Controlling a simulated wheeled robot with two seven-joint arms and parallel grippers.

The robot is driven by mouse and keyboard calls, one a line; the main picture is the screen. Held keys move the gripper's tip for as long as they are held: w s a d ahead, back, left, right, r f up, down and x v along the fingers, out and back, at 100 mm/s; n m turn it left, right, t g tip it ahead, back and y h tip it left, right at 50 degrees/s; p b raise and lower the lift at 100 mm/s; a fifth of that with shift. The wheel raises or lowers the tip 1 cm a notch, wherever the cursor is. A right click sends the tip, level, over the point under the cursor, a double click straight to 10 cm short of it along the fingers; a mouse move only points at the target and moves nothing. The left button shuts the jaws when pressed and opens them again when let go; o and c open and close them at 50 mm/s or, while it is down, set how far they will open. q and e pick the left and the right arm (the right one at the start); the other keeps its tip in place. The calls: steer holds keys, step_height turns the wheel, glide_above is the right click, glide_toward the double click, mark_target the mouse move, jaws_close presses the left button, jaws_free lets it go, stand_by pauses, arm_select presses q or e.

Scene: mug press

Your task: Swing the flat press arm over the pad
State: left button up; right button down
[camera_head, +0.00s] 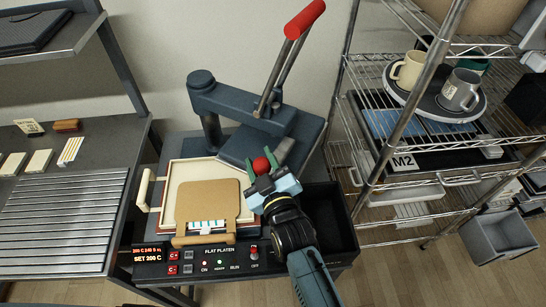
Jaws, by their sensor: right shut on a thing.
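The flat press has a blue-grey swing arm (236,101) on a post at the back left. Its flat upper platen (238,149) sits out to the back right, mostly clear of the cream pad (176,171). A tan board (210,203) with a small white and blue printed strip lies on the pad. My right gripper (270,175) is shut on the red knob (261,165) at the platen's front edge. The gripper hides part of the platen's front side. A long lever with a red grip (305,18) stands raised and tilted right. My left gripper is not in view.
A control panel (208,262) runs along the press's front. A black bin (328,218) stands right of my gripper. A wire rack (425,210) with mugs stands at the right, and a slatted table (65,215) at the left. Space above the pad looks free.

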steer(key=shift+s+a, duration=0.1)
steer(key=c, duration=0.9)
jaws_free()
steer(key=v, duration=1.3)
steer(key=shift+s+d, duration=0.1)
steer(key=shift+d, duration=0.1)
steer(key=shift+c, duration=0.3)
